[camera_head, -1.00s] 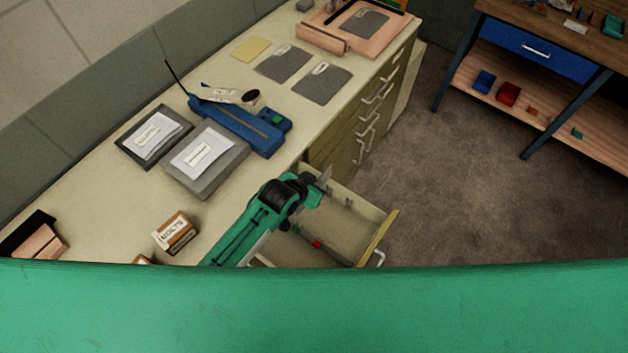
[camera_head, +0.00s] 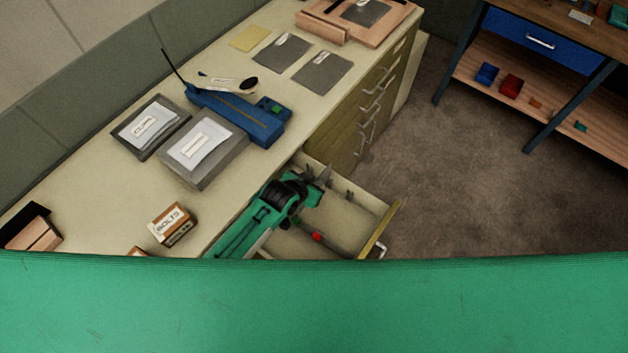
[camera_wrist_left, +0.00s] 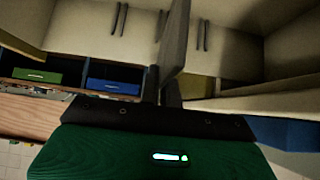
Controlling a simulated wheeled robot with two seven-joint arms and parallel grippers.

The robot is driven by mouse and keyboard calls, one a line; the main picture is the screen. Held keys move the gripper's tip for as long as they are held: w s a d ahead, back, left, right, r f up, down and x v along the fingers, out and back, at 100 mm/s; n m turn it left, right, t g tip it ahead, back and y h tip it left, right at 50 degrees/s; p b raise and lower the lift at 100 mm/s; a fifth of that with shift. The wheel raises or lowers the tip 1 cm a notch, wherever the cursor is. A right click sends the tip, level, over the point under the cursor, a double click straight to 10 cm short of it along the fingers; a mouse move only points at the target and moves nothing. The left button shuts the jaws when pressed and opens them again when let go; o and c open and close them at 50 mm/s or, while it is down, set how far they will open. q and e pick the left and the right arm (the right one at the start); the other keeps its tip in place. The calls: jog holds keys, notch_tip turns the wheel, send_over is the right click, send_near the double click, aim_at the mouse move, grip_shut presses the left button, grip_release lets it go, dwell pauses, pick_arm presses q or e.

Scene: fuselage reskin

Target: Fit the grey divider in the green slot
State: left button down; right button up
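My left gripper (camera_head: 318,175) is over the back part of the open drawer (camera_head: 345,212). In the left wrist view a flat grey divider (camera_wrist_left: 178,45) stands up edge-on between the two dark fingers (camera_wrist_left: 162,88), which look closed on it. In the head view the divider is small and hard to separate from the fingers. A small green mark (camera_head: 296,221), possibly the green slot, shows inside the drawer beside my arm, partly hidden. A small red mark (camera_head: 317,236) lies on the drawer's inner rail. I cannot see the divider touching a slot. My right gripper is out of view.
The bench top holds a blue tool (camera_head: 235,112), grey boxes (camera_head: 203,150) with paper labels, a bolts box (camera_head: 172,224) and grey sheets (camera_head: 322,73). The drawer front (camera_head: 379,231) projects over open floor. My green body hides the near part.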

pick_arm(q)
jog(key=shift+f, duration=0.45)
dwell(0.3)
dwell(0.7)
jog(key=shift+p, duration=0.4)
dwell(0.6)
jog(key=shift+f+b, duration=0.45)
jog(key=shift+f, duration=0.5)
jog(key=shift+f+b, duration=0.95)
jog(key=shift+f, duration=0.55)
jog(key=shift+f+b, duration=0.95)
jog(key=shift+f, duration=0.5)
